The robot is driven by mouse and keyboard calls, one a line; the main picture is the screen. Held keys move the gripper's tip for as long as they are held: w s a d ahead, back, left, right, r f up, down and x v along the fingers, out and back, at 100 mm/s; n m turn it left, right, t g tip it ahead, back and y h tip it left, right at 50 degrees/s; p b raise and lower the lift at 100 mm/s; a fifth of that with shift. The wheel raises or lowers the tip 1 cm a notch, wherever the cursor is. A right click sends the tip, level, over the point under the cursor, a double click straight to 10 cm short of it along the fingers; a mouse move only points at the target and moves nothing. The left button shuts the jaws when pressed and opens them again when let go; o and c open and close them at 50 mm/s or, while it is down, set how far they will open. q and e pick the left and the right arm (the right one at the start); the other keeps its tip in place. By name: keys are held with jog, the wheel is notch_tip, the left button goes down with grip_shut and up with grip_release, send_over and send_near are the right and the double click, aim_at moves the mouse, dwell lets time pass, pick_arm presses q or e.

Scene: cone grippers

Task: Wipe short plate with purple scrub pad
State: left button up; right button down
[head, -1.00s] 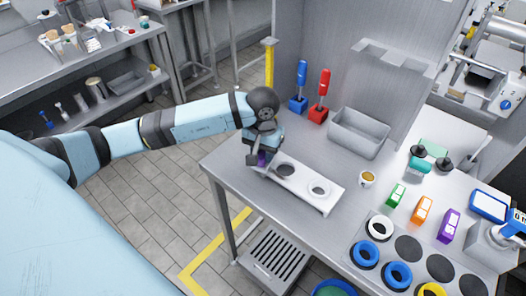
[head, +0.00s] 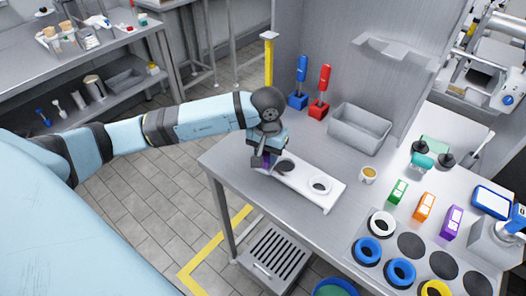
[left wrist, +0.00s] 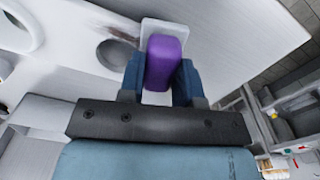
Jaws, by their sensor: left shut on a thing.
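My left gripper (head: 263,158) is shut on the purple scrub pad (left wrist: 165,62), which shows between the blue fingers in the left wrist view. Only a sliver of purple shows in the head view. The gripper is over the left end of a white plate (head: 302,187) with two round openings, lying on the steel table. The plate also shows in the left wrist view (left wrist: 70,62), with a dark smear beside one opening. A pale rectangular piece shows around the pad; I cannot tell whether the pad touches the plate. My right gripper is not in view.
A grey bin (head: 359,128) stands behind the plate, with blue (head: 301,80) and red (head: 320,92) handled tools in holders to its left. A small cup (head: 368,175), coloured blocks and several rings (head: 367,251) are to the right. The table's front edge is close to the plate.

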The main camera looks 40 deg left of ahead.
aim_at(277, 172)
pick_arm(q)
jog(key=shift+d, duration=0.9)
jog(key=shift+s+d+f+b, duration=0.15)
jog(key=shift+d+b, duration=0.7)
jog(key=shift+d, duration=0.5)
jog(key=shift+s+d+b, duration=0.15)
jog(key=shift+d+b, duration=0.55)
jog(key=shift+d, duration=1.25)
jog(key=shift+f+b, duration=0.15)
jog(key=shift+b, duration=0.5)
jog(key=shift+a+f+b, duration=0.15)
jog(key=shift+a+b, duration=0.4)
jog(key=shift+a, duration=0.15)
jog(key=shift+a+f+b, duration=0.15)
jog(key=shift+a+b, duration=0.35)
jog(key=shift+a, duration=0.2)
jog(key=shift+a+b, duration=0.7)
jog(key=shift+a, duration=0.35)
jog(key=shift+c, duration=0.3)
jog(key=shift+w+a+r+b, duration=0.15)
jog(key=shift+a+b, duration=0.5)
jog(key=shift+a, duration=0.6)
jog(key=shift+w+a+f+b, duration=0.15)
jog(key=shift+a+b, duration=0.5)
jog(key=shift+a, duration=0.6)
jog(key=shift+a+r, duration=0.1)
jog(key=shift+r, duration=0.1)
